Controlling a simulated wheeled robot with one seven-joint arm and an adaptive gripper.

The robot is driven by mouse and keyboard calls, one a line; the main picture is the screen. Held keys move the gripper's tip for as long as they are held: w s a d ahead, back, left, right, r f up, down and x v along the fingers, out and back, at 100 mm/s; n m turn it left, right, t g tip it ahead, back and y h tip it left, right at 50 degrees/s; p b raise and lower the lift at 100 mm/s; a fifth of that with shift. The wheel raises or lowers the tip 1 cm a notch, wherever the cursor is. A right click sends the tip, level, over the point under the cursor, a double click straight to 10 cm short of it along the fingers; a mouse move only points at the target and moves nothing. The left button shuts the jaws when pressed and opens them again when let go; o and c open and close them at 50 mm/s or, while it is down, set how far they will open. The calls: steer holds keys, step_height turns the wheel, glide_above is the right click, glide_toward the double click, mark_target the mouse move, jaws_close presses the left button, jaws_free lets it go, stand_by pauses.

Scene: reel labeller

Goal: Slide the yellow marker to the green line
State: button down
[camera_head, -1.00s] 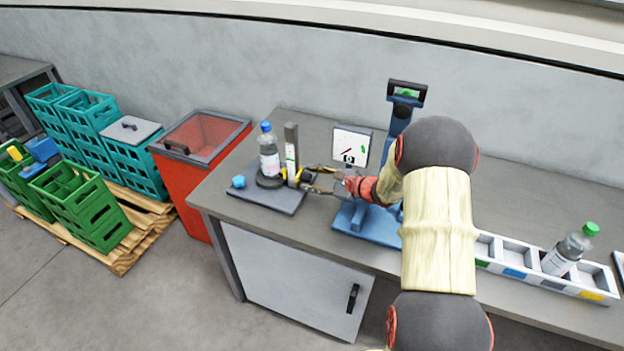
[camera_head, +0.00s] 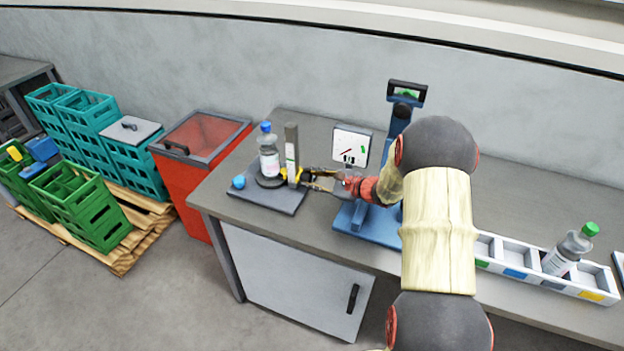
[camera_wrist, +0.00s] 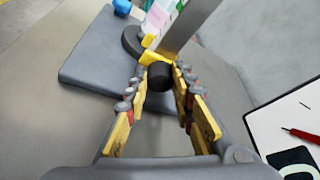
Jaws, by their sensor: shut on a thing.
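The yellow marker (camera_wrist: 150,57) sits on the upright post (camera_head: 291,150) of the dark plate, low beside the bottle; it also shows in the head view (camera_head: 298,174). A black knob (camera_wrist: 160,75) sticks out from the marker. My gripper (camera_wrist: 158,80) is shut on this knob, with its fingertips on either side of it. The post carries a pale scale strip. The green line is too small to tell in the head view and is out of the wrist view.
A bottle with a blue cap (camera_head: 268,152) stands on the dark plate (camera_head: 262,197), with a blue knob (camera_head: 239,181) near its left edge. A dial panel (camera_head: 351,146) and a blue stand (camera_head: 372,220) are close to my arm. A divided tray (camera_head: 520,258) lies at right.

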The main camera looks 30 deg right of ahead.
mark_target(298, 160)
step_height(298, 160, up, 8)
steer(key=p, duration=0.3)
steer(key=shift+f, duration=0.25)
steer(key=c, duration=1.5)
jaws_free()
steer(key=shift+f, duration=0.1)
steer(key=shift+s, duration=0.1)
steer(key=v, duration=1.2)
steer(key=shift+f, duration=0.1)
